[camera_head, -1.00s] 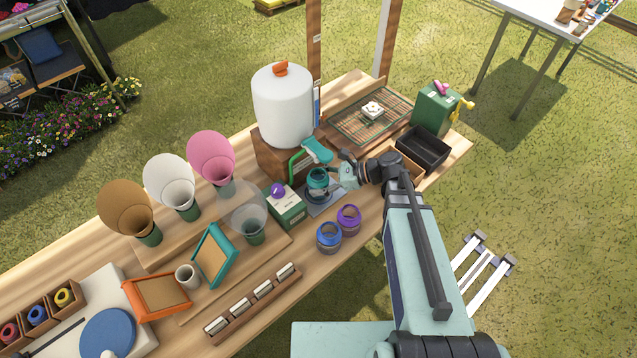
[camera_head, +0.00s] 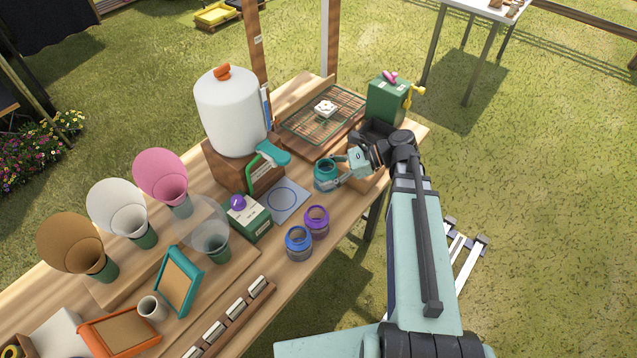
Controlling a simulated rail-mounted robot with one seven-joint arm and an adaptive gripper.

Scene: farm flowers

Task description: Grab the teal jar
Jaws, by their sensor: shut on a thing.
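The teal jar (camera_head: 324,175) is a small round jar with a teal collar and open top. My gripper (camera_head: 338,178) comes from the right and is shut on it. The jar is upright, to the right of the grey pad with a blue ring (camera_head: 281,200). I cannot tell for sure whether its base is clear of the table. My gripper hides part of its right side.
A blue jar (camera_head: 298,243) and a purple jar (camera_head: 316,221) stand in front of the pad. A white dispenser (camera_head: 231,112) with a green-handled tap is behind. A green box (camera_head: 247,218) sits left of the pad. A wire rack (camera_head: 322,113) and a green crank box (camera_head: 388,99) are at the back.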

